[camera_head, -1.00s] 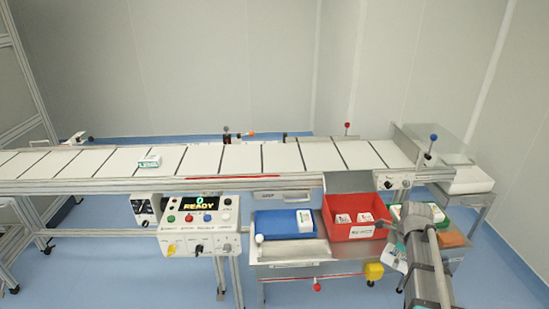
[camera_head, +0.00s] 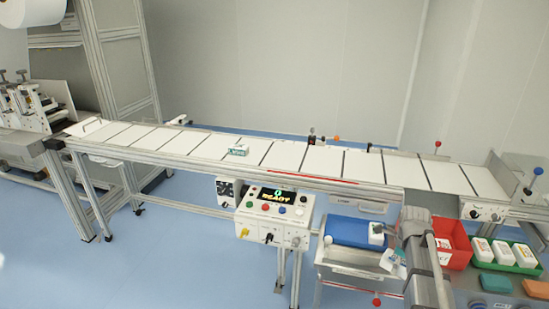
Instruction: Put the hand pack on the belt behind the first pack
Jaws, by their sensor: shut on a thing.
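The first pack (camera_head: 238,150), small and white with a teal band, lies on the white belt (camera_head: 325,161), a little left of the picture's middle. My gripper (camera_head: 398,246) is at the lower right, in front of the belt and lower in the picture. It is shut on a white and teal pack (camera_head: 394,263), the hand pack, which hangs beside the end of my arm over the front of the bench. My arm partly hides the grip and the fingertips.
A blue tray (camera_head: 350,231) with a white pack (camera_head: 376,233) stands below the belt. A red bin (camera_head: 455,243) and a green tray (camera_head: 525,257) with several white packs are right. A control box (camera_head: 270,225) stands in front. Dark lines divide the belt; much of it is bare.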

